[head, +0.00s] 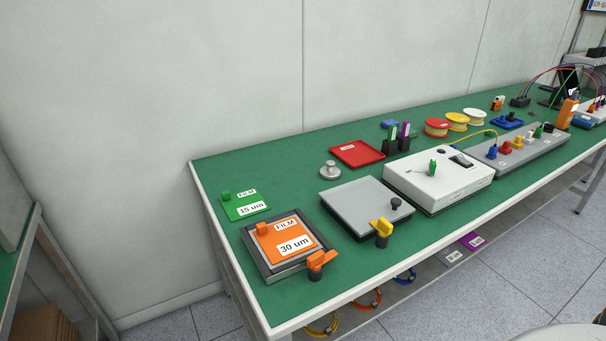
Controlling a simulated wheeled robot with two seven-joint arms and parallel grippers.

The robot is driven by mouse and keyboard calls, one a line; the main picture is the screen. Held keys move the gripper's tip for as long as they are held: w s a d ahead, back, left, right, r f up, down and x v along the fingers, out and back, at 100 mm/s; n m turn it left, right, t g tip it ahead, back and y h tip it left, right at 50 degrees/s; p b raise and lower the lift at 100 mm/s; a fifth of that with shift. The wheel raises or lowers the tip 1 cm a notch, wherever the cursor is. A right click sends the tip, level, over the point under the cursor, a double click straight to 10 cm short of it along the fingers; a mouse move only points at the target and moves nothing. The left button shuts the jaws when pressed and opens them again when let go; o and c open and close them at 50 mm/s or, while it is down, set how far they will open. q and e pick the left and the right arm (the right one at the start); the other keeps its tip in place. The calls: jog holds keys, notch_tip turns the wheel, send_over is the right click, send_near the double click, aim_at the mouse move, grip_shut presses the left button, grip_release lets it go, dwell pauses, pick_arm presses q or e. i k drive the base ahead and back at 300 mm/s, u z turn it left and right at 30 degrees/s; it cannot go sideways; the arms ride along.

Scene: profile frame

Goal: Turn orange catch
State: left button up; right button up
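The orange catch (320,260) stands on a dark post at the front right corner of a grey square frame (258,259) on the green bench. Its lever points up and to the right, away from the frame. An orange film card (268,246) marked 30 um lies in the frame, with a small orange tab at its back left. A yellow catch (381,228) stands at the front of a grey lidded plate (365,203) to the right. Neither of my grippers shows in the head view.
A green 15 um card (234,211) lies behind the frame. A white instrument box (420,193), a red tray (346,156) and a metal weight (328,169) stand further right and back. Bare green bench (345,290) lies in front of the catch, up to the white front edge.

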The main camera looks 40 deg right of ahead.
aim_at(316, 261)
jog(key=z, duration=1.55)
jog(key=k, duration=0.3)
jog(key=u, duration=0.8)
jog(key=i, duration=0.75)
jog(key=z, duration=0.65)
